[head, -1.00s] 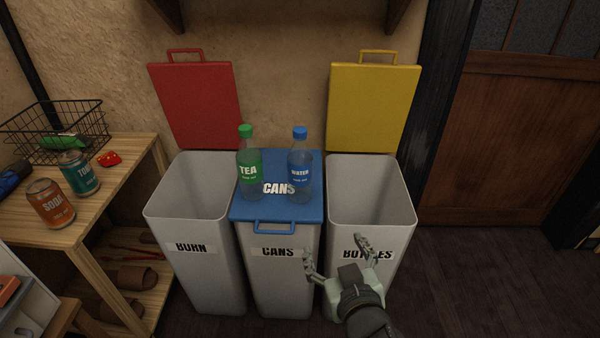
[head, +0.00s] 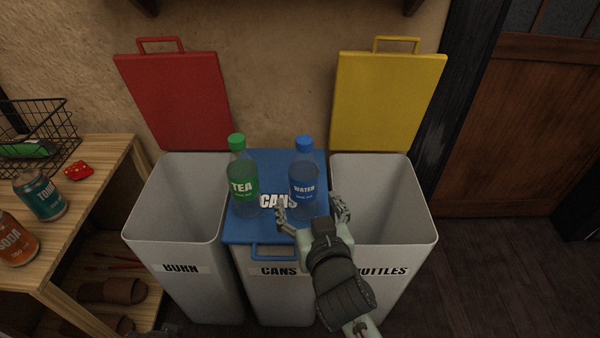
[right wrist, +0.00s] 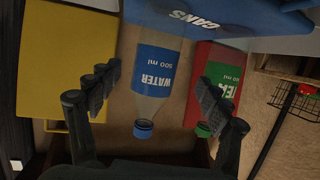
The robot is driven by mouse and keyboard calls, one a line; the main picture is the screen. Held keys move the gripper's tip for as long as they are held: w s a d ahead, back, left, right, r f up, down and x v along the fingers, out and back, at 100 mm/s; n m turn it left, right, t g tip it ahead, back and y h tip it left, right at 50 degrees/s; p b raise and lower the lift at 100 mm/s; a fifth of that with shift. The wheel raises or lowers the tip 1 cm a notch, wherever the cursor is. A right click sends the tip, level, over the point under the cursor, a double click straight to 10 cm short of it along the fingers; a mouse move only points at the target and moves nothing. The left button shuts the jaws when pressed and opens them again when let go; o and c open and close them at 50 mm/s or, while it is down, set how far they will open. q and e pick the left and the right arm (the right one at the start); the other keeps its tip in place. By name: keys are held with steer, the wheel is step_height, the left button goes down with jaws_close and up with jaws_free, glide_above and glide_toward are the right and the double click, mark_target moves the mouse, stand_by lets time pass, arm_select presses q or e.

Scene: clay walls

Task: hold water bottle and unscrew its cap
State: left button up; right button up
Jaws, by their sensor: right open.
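The water bottle (head: 303,178), clear with a blue label and blue cap (head: 304,144), stands upright on the blue lid of the middle bin (head: 262,235). My right gripper (head: 311,212) is open at the front of the bottle, one finger toward each side of its lower part. In the right wrist view, the bottle (right wrist: 155,75) appears upside down between the two spread fingers (right wrist: 160,100), with its cap (right wrist: 143,129) low in the picture. I cannot tell whether a finger touches it. My left gripper does not show clearly.
A green-capped tea bottle (head: 242,185) stands close on the left on the same lid. The open burn bin (head: 175,240) and bottles bin (head: 425,225) flank it, their red (head: 175,100) and yellow (head: 388,100) lids raised. A wooden shelf (head: 100,210) with cans is at left.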

mark_target(303, 186)
steer(key=shift+x, duration=3.5)
steer(key=shift+d, duration=0.2)
steer(key=c, duration=1.2)
